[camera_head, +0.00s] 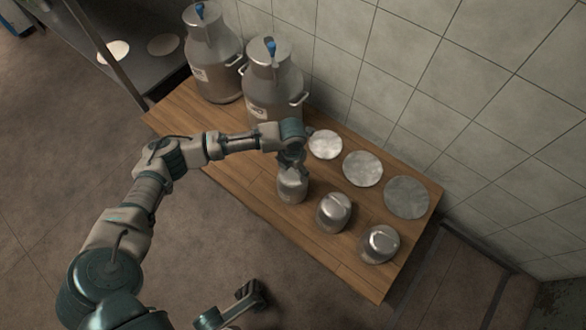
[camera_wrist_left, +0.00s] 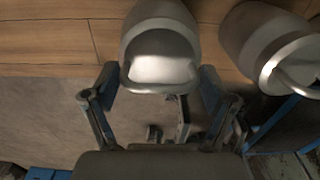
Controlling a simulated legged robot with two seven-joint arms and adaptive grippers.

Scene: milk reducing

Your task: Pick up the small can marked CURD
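Three small metal cans stand in a row on the wooden table: a left one (camera_head: 292,188), a middle one (camera_head: 334,212) and a right one (camera_head: 380,244). No CURD marking is readable on any of them. My left gripper (camera_head: 292,168) is at the top of the left can, partly covering it. In the left wrist view that can (camera_wrist_left: 160,58) lies between the two spread fingers of my left gripper (camera_wrist_left: 159,82); firm contact is not clear. My right gripper (camera_head: 252,292) is low at the bottom of the head view, away from the cans, its fingers unclear.
Two large milk cans with blue-topped lids, one (camera_head: 213,60) and another (camera_head: 272,85), stand at the table's back left. Three round discs (camera_head: 362,169) lie along the wall side. A second small can (camera_wrist_left: 268,45) is close on the right in the wrist view.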

